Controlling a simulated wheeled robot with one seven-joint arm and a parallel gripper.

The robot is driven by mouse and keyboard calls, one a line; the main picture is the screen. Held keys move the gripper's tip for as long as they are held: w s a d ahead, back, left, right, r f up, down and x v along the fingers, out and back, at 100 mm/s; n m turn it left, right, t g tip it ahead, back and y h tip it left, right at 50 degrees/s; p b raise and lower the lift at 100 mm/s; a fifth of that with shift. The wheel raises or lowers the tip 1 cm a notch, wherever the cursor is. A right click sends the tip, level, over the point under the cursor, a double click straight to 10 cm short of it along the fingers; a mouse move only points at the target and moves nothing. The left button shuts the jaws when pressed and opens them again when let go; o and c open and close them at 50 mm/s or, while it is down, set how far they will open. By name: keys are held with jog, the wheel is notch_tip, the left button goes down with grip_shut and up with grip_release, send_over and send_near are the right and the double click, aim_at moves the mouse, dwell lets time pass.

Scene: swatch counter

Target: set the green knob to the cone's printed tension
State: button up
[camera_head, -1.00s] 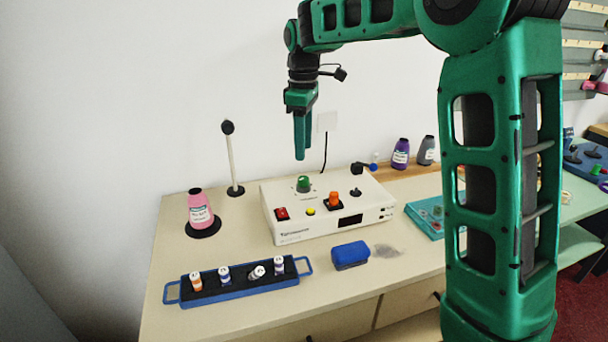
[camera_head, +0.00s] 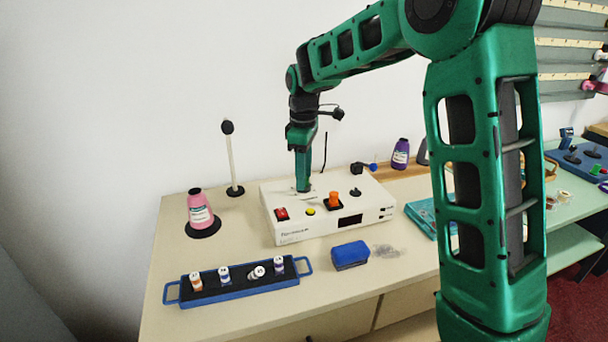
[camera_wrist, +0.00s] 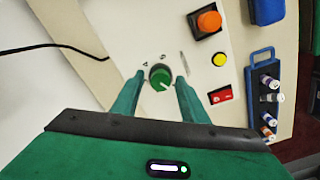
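The green knob (camera_wrist: 160,77) with a white pointer mark sits on top of the white control box (camera_head: 290,232). My gripper (camera_wrist: 158,88) is open, with its fingers on either side of the knob in the wrist view. A gap shows between each finger and the knob. In the head view my gripper (camera_head: 303,188) points straight down over the box and hides the knob. The pink cone (camera_head: 200,210) stands on a black round base at the left. Its white label has print too small to read.
The box also carries a red switch (camera_head: 282,214), a yellow button (camera_head: 310,211), an orange knob (camera_head: 333,199) and a small black lever (camera_head: 355,192). A blue tray (camera_head: 240,290) with several small spools and a blue block (camera_head: 350,255) lie in front.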

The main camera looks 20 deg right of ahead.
jog(key=c, duration=0.8)
jog(key=shift+d, duration=0.2)
jog(key=shift+a, duration=0.1)
jog(key=shift+m, duration=0.3)
jog(key=m, duration=1.1)
jog(key=shift+w+a+r, duration=0.1)
